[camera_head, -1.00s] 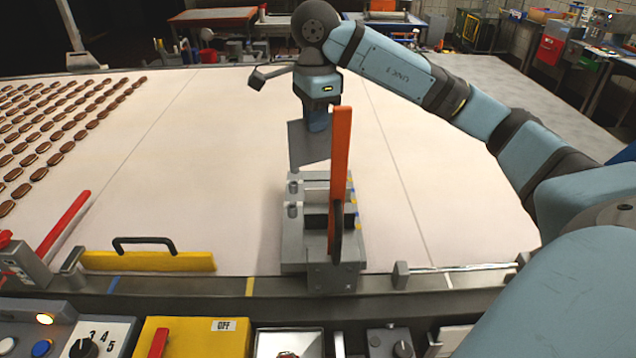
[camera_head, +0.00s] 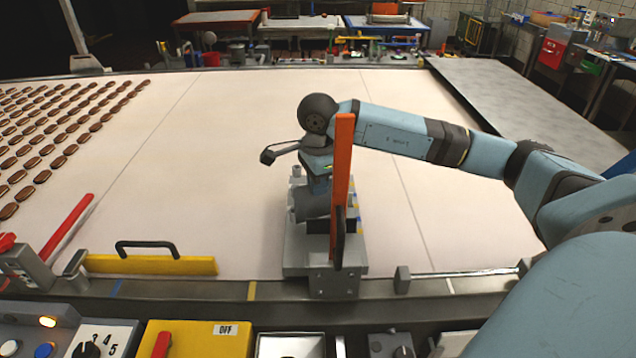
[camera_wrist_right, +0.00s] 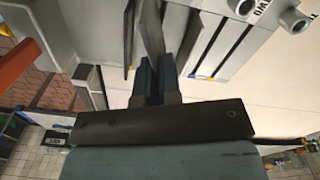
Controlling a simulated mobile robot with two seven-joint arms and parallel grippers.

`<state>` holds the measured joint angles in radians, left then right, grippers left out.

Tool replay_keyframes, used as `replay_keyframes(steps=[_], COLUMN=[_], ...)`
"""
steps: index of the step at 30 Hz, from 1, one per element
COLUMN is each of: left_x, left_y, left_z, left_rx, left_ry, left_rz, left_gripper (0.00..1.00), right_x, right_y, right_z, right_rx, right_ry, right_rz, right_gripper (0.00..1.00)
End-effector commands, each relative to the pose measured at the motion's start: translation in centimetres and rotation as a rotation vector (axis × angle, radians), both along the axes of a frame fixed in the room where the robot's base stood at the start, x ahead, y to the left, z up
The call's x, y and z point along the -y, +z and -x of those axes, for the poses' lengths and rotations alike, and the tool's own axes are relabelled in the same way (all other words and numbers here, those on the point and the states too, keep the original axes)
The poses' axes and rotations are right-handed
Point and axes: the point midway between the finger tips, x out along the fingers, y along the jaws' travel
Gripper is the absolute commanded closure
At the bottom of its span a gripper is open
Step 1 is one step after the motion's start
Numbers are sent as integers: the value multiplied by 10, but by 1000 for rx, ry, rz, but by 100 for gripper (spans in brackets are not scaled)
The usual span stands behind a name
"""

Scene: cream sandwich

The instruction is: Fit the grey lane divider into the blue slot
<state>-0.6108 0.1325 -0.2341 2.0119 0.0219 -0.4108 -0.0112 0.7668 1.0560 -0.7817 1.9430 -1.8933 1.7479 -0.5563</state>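The grey lane divider (camera_head: 312,205) is a flat plate held below my right gripper (camera_head: 318,184), over the grey slotted block (camera_head: 298,262). In the right wrist view the gripper (camera_wrist_right: 155,75) has its two blue-grey fingers close together on the divider (camera_wrist_right: 150,28). The divider's far edge lies among the block's grey walls, and I cannot tell whether it is inside a slot. Small yellow and blue marks show on the block, but my arm and the orange bar hide much of it, so the blue slot is not clearly seen. My left gripper is not in view.
An upright orange bar (camera_head: 343,150) with a black handle stands at the block's front, close to my right gripper. A yellow bar (camera_head: 150,265) with a black handle lies along the front rail. Sandwiches lie in rows at far left. The pale belt (camera_head: 200,160) around the block is mostly clear.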

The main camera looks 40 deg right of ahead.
Motion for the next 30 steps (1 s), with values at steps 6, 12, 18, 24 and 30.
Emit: replay_keyframes(steps=[6, 12, 18, 24, 30], left_x=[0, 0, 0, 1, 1], left_y=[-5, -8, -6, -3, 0], left_z=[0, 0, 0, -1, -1], left_rx=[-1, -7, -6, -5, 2], left_ry=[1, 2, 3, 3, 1], left_rz=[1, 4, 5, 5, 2], left_gripper=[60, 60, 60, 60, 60], right_x=[0, 0, 0, 0, 0], right_y=[-4, -8, -7, -5, 17], right_z=[0, 0, 0, 0, -1], right_rx=[0, 0, 0, 0, 4], right_ry=[0, 0, 0, 0, 0], right_rz=[0, 0, 0, 0, 0], right_gripper=[100, 91, 70, 70, 70])
